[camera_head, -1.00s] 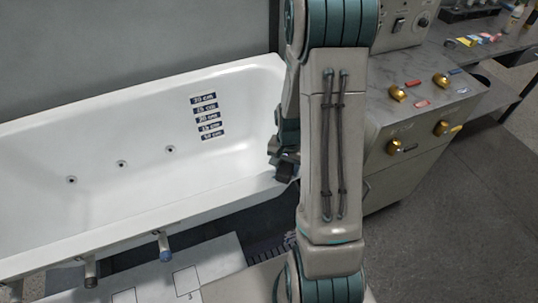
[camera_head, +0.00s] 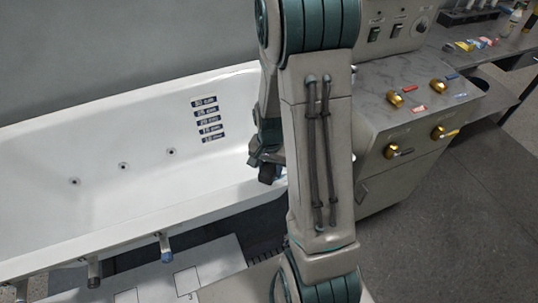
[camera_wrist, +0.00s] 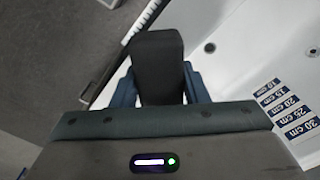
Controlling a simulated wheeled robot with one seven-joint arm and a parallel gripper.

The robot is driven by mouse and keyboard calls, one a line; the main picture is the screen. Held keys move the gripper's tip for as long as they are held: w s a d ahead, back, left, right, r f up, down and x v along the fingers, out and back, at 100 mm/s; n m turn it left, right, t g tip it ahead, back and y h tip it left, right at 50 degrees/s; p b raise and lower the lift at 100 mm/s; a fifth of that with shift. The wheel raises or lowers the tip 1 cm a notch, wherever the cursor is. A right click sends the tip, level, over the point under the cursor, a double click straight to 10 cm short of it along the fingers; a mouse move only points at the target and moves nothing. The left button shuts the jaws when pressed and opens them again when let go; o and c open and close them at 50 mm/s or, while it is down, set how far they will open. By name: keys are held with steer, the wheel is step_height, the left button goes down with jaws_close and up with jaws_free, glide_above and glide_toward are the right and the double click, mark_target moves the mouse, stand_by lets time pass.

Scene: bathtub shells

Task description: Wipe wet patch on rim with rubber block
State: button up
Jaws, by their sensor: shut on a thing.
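My gripper (camera_head: 266,168) is above the front rim of the white bathtub (camera_head: 110,226), toward the tub's right end. In the wrist view my gripper (camera_wrist: 158,88) is shut on a dark rubber block (camera_wrist: 158,62), which sticks out past the fingers. In the wrist view the tub's rim (camera_wrist: 141,22) runs just beyond the block. In the head view the arm hides part of the rim and the tub's right end. I cannot make out the wet patch in either view, nor whether the block touches the rim.
Depth labels (camera_head: 207,119) and several jets mark the tub's inner wall. Handles (camera_head: 166,247) stick out in front of the tub. A grey console with gold knobs (camera_head: 393,100) stands at the right. Open floor lies at the lower right.

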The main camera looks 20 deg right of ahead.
mark_target(270, 165)
steer(key=shift+r+p, duration=1.15)
steer(key=shift+r, duration=0.8)
steer(key=shift+a+f, duration=0.1)
